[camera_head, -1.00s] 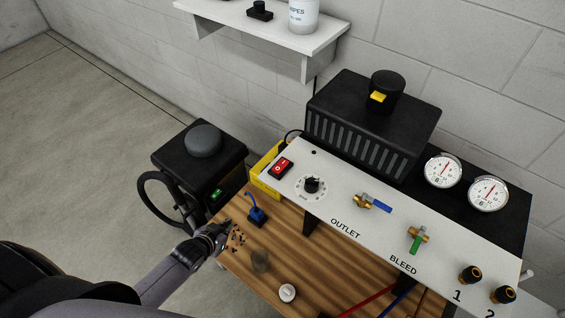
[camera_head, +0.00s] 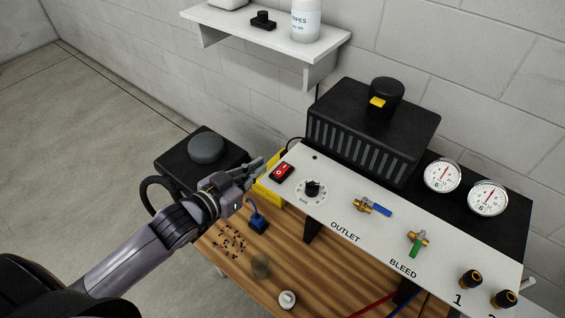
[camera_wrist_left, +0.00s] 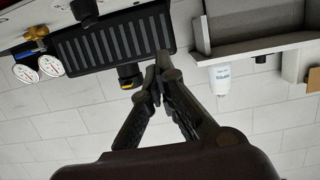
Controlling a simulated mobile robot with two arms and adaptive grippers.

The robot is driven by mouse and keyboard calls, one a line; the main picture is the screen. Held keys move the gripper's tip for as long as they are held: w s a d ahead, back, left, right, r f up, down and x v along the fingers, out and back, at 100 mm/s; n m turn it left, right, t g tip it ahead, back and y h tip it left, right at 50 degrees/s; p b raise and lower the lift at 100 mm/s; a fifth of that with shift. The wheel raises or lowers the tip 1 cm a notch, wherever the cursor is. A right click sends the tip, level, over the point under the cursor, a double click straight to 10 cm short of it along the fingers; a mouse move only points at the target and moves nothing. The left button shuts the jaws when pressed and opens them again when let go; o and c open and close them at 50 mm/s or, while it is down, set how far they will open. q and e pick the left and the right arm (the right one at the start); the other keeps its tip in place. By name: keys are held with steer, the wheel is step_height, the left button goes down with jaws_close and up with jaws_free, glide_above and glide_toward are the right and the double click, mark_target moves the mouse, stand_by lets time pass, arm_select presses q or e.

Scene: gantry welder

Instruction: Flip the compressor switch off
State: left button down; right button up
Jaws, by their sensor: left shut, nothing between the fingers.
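A red rocker switch (camera_head: 283,172) sits at the left end of the white panel (camera_head: 325,215). A black unit with a grey dome (camera_head: 206,148) stands left of the bench; the green switch on its side is now hidden behind my arm. The pictures do not label either switch as the compressor's. My left gripper (camera_head: 258,165) is shut and empty, just left of the red switch and apart from it. In the left wrist view my shut fingers (camera_wrist_left: 158,67) point toward the black vented box (camera_wrist_left: 115,40). My right gripper is not in view.
The panel carries a black dial (camera_head: 312,188), a blue-handled valve (camera_head: 370,206), a green-handled valve (camera_head: 417,242) and gauges (camera_head: 442,175). A yellow part (camera_head: 268,192) borders the panel's left end. A blue-topped item (camera_head: 257,220) stands on the wooden bench. A shelf (camera_head: 270,38) hangs above.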

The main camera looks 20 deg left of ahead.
arm_select(q)
steer(key=shift+w, duration=0.15)
steer(key=p, duration=0.2)
glide_above(282, 171)
step_height(282, 171, down, 2)
steer(key=shift+w+f, duration=0.1)
step_height(282, 171, down, 3)
steer(key=shift+d+r, duration=0.1)
steer(key=shift+r, duration=0.05)
steer(key=shift+f, duration=0.75)
